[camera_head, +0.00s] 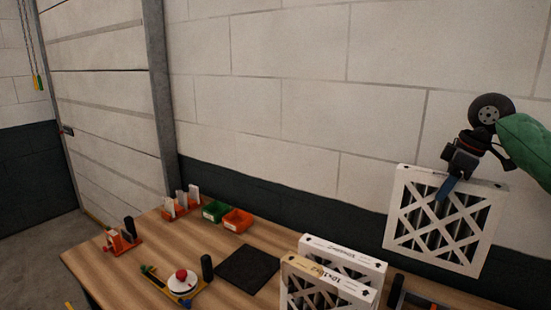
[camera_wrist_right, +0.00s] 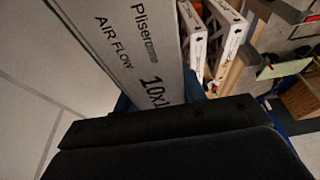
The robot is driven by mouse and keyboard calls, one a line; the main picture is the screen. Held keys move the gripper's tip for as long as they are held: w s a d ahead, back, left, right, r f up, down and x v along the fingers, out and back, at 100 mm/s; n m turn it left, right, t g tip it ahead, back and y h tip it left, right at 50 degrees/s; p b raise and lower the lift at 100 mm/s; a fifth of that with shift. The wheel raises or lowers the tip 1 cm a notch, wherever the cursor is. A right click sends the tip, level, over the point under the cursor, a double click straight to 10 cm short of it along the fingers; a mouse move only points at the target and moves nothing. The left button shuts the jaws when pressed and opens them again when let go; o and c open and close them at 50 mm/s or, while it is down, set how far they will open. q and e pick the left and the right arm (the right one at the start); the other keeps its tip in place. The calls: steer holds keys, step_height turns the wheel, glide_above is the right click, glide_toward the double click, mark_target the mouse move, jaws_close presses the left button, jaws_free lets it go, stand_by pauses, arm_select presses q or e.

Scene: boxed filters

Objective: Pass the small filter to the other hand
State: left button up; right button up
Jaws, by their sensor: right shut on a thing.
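A white-framed filter with a cross lattice front (camera_head: 440,222) hangs in the air at the right of the head view, above the table. My right gripper (camera_head: 447,187) is shut on its top edge. In the right wrist view the held filter (camera_wrist_right: 145,45) shows its printed edge close up, with "AIR FLOW" on it. Two more filters stand side by side on the table: a rear one (camera_head: 345,251) and a front one (camera_head: 328,281) with a tan patch on top. My left gripper is not in view.
The wooden table (camera_head: 135,268) carries a black mat (camera_head: 247,266), a green bin (camera_head: 215,210), an orange bin (camera_head: 238,220), a fixture with a red knob (camera_head: 182,277) and an orange rack (camera_head: 181,208). A block wall stands behind. The air left of the held filter is clear.

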mark_target(484, 183)
steer(key=shift+s+d, duration=0.65)
steer(key=shift+d, duration=0.3)
steer(key=shift+s+d, duration=0.65)
steer(key=shift+d, duration=0.3)
steer(key=shift+s+d, duration=0.65)
steer(key=shift+d, duration=0.3)
